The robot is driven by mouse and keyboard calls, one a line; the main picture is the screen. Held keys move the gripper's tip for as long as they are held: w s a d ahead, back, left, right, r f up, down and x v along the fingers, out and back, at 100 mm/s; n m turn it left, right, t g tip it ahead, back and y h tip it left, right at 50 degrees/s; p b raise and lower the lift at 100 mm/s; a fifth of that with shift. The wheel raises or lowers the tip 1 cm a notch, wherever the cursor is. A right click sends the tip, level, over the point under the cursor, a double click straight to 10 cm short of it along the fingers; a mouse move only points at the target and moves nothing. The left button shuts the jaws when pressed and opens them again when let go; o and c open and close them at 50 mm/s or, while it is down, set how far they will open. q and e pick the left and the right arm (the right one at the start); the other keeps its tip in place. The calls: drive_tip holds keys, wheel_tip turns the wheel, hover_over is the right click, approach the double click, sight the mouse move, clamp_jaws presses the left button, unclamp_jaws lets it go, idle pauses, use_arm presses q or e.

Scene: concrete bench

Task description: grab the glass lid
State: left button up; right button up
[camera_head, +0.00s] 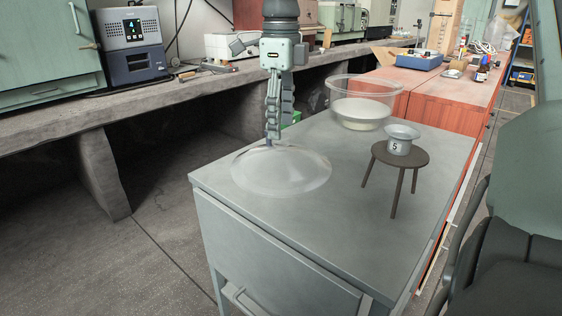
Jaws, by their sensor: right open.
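The glass lid (290,176) is a clear, shallow dome lying flat on the grey cabinet top, near its left front corner. My right gripper (272,137) points straight down over the back part of the lid. Its fingers are seen nearly side-on and are open. My left gripper is not in view.
A clear glass bowl (366,88) with pale contents stands at the cabinet's back. Right of the lid, a small metal pot (401,146) marked 5 sits on a three-legged stand (413,155). The grey cabinet top (330,222) is bare in front. A concrete bench (170,100) runs behind.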

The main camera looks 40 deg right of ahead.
sight(281, 153)
wheel_tip(281, 153, down, 4)
drive_tip(key=shift+d, duration=0.1)
drive_tip(key=shift+c, duration=0.6)
clamp_jaws()
drive_tip(key=shift+w+r, duration=0.1)
drive_tip(key=shift+r, duration=0.05)
